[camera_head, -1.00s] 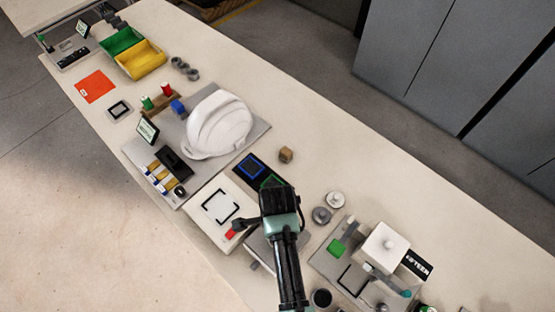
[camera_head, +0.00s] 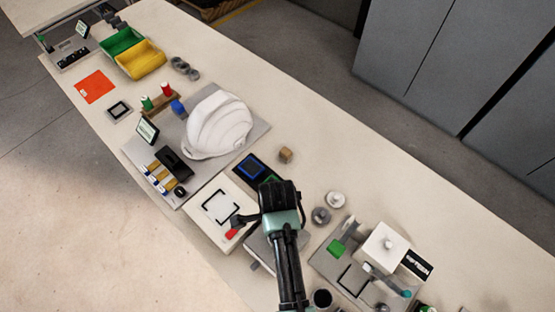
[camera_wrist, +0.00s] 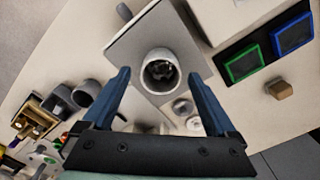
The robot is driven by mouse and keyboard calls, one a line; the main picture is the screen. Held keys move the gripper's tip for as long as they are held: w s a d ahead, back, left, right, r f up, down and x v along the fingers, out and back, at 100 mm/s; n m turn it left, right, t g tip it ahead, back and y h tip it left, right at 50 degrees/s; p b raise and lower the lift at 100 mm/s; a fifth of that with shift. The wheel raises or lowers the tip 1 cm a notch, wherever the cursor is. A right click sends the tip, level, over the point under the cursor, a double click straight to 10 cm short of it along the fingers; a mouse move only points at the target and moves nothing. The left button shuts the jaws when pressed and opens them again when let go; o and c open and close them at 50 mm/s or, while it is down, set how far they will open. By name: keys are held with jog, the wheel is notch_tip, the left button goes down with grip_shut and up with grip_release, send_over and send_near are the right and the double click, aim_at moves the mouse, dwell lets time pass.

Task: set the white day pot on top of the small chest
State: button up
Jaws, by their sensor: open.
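The white day pot (camera_wrist: 160,74) is a small round pot with a dark inside. In the wrist view it stands upright on the grey square top of the small chest (camera_wrist: 184,38), a little in from the edges. The chest also shows in the head view (camera_head: 263,246), partly under my arm, with a knob on its side. My gripper (camera_wrist: 158,82) is open, with one finger on each side of the pot and a gap on both sides. In the head view my gripper hides the pot.
A white box (camera_head: 207,228) with a black square outline stands beside the chest. Blue and green frames (camera_head: 250,167), a wooden block (camera_head: 286,155) and round grey lids (camera_head: 321,215) lie near. A board with a white helmet shell (camera_head: 218,124) is up and left.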

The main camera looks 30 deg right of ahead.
notch_tip(320, 180, up, 10)
dwell(0.3)
jog(key=shift+r, duration=0.1)
jog(key=w+a+r+n+t+h, duration=0.1)
jog(key=w+r+n+t, duration=0.4)
jog(key=r, duration=0.4)
jog(key=w+a+r+n+t, duration=0.15)
jog(key=w+r+t, duration=0.25)
jog(key=w+r, duration=0.5)
jog(key=w+r+n+t+h, duration=0.1)
jog(key=w+r+n+t, duration=0.35)
jog(key=r, duration=0.55)
jog(key=a+r+n+t, duration=0.2)
jog(key=r+t, duration=0.1)
jog(key=r, duration=0.5)
jog(key=a+r+n+t, duration=0.2)
jog(key=r+n+t, duration=0.1)
jog(key=r, duration=0.6)
jog(key=s+a+r+n+t+y, duration=0.1)
jog(key=s+a+r+n+t, duration=0.1)
jog(key=s+r, duration=0.4)
jog(key=s+a+r+n+t+y, duration=0.1)
jog(key=s+r+n+t, duration=0.3)
jog(key=r, duration=0.9)
jog(key=s+a+t, duration=0.1)
jog(key=s+t, duration=0.1)
jog(key=s, duration=0.1)
jog(key=shift+a+n, duration=0.25)
jog(key=shift+n, duration=0.05)
